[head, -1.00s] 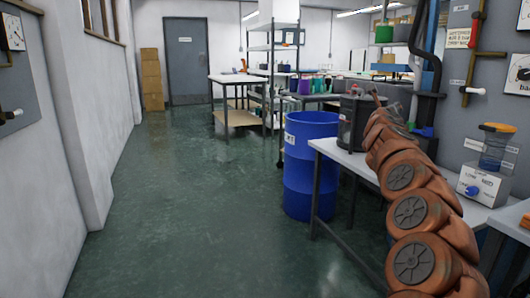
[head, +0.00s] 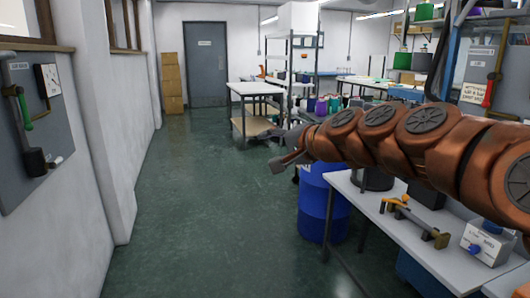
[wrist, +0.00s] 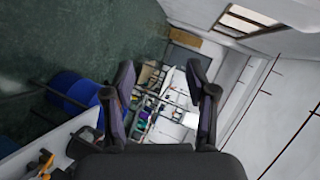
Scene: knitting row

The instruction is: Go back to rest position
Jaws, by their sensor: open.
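My orange-brown arm reaches across the right half of the head view, over the bench and the blue barrel. My gripper (head: 287,160) is at its left end, in the air above the floor and just left of the barrel's top. In the wrist view, my gripper (wrist: 163,80) shows two dark fingers spread apart with nothing between them. Its fingertips point toward the far shelves and are clear of any surface.
The blue barrel (head: 323,208) stands at the end of the white bench (head: 372,208). An orange-handled tool (head: 413,218) and a white-and-blue box (head: 487,241) lie on the bench. Open green floor (head: 215,225) runs to the grey door (head: 206,65). Left wall carries a panel (head: 38,110).

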